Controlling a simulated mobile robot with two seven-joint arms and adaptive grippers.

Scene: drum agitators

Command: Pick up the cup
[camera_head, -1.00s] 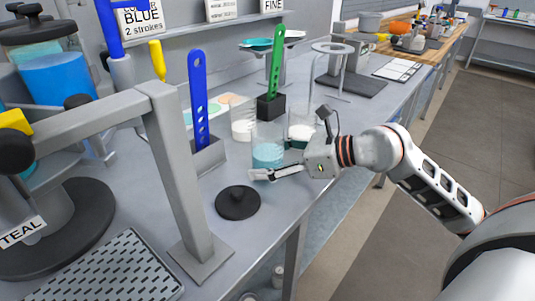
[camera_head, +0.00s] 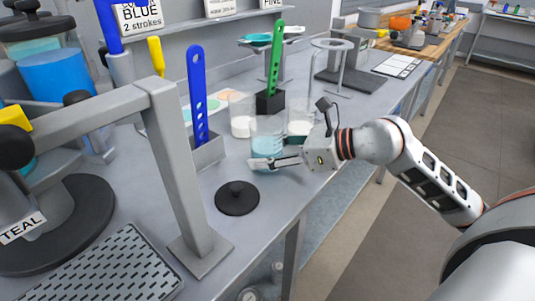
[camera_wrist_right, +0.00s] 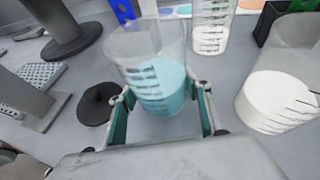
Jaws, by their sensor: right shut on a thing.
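The cup (camera_head: 267,136) is a clear beaker with teal liquid and dark graduation marks. It stands upright on or just above the grey bench; I cannot tell which. My left gripper is not in view.
Two clear beakers with white contents stand close by, one behind (camera_head: 241,115) and one to the right (camera_head: 301,122). A black knobbed disc (camera_head: 237,198) lies in front. A blue slotted paddle (camera_head: 197,95) stands in a grey holder at left. A grey post (camera_head: 180,165) rises further left.

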